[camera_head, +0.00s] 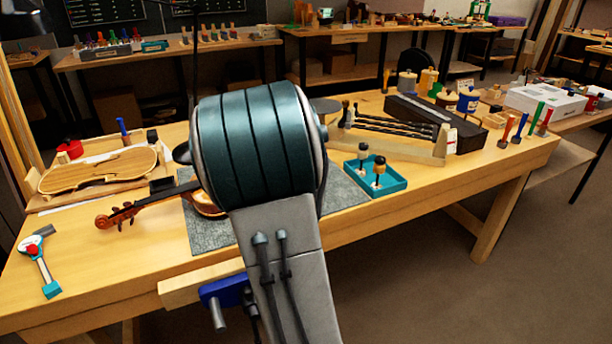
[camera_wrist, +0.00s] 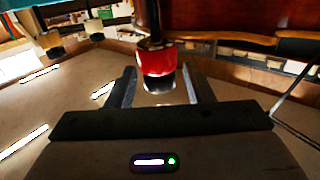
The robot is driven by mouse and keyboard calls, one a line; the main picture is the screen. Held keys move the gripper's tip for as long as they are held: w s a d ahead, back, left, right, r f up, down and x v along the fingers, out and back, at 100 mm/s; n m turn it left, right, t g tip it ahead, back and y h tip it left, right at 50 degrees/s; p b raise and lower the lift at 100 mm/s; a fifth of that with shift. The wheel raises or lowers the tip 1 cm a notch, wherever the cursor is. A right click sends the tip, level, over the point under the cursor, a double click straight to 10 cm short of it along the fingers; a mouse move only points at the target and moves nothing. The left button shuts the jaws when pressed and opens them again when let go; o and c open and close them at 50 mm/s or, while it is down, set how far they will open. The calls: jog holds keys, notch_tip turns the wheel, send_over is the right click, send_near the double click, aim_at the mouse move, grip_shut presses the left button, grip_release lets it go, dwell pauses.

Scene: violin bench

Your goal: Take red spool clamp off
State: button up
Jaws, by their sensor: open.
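The red spool clamp (camera_wrist: 158,62) stands out in the wrist view, with dark parts above and below its red band. It sits at the edge of a dark red-brown violin body (camera_wrist: 215,18). My gripper (camera_wrist: 160,90) is open, with one finger on each side of the clamp's lower end. I cannot tell whether either finger touches it.
A pale violin plate (camera_head: 98,170) lies at left. A blue vise (camera_head: 224,290) is at the front edge. A rack with bows (camera_head: 395,141) stands behind the tray. The right front bench is clear.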

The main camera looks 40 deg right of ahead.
jog(key=b+v, duration=0.2)
jog(key=v, duration=0.1)
jog(key=b+v, duration=0.1)
jog(key=v, duration=0.2)
jog(key=shift+a+f+b, duration=0.15)
jog(key=shift+f+b, duration=0.1)
jog(key=shift+b, duration=0.1)
jog(key=b+v, duration=0.7)
jog(key=b, duration=0.2)
jog(key=shift+s+a+r, duration=0.2)
jog(key=shift+r, duration=0.1)
jog(key=shift+r, duration=0.1)
